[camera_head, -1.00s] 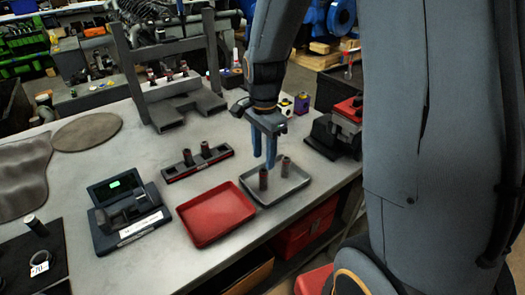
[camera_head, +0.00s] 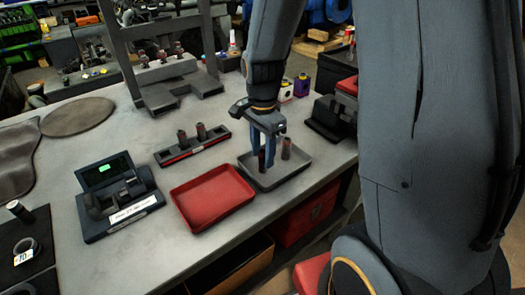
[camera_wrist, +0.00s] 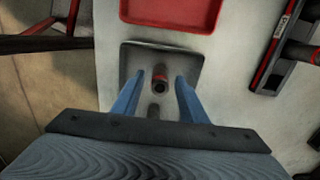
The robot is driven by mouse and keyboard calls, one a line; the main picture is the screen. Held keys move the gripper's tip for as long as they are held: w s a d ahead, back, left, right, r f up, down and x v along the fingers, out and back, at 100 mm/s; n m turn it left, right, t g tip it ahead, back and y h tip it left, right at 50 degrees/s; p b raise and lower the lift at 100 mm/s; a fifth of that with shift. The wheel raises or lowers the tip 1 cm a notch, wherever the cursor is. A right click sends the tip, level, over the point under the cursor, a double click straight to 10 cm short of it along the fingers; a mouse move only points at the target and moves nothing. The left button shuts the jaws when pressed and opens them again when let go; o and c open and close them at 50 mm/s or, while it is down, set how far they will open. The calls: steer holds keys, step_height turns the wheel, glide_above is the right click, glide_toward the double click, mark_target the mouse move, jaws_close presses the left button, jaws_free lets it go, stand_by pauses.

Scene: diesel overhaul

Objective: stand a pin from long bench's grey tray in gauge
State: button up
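The grey tray (camera_head: 293,173) lies near the front edge of the long bench and holds two upright dark pins with reddish bands. One pin (camera_head: 262,160) is at my gripper (camera_head: 264,166); the other pin (camera_head: 286,148) stands just to the right. In the wrist view, my gripper (camera_wrist: 160,79) is open, its blue fingers on either side of one pin (camera_wrist: 160,76), with a gap at each side. The second pin (camera_wrist: 155,111) shows nearer the palm. The gauge (camera_head: 118,205), a dark device with a lit green display, stands at the left; its cradle looks empty.
A red tray (camera_head: 213,197) lies left of the grey tray and looks empty. A dark rack (camera_head: 193,150) with two pins stands behind it. Bare bench lies between gauge and red tray.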

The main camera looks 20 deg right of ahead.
jaws_close()
steer(key=shift+r+p, duration=2.3)
steer(key=shift+r, duration=0.45)
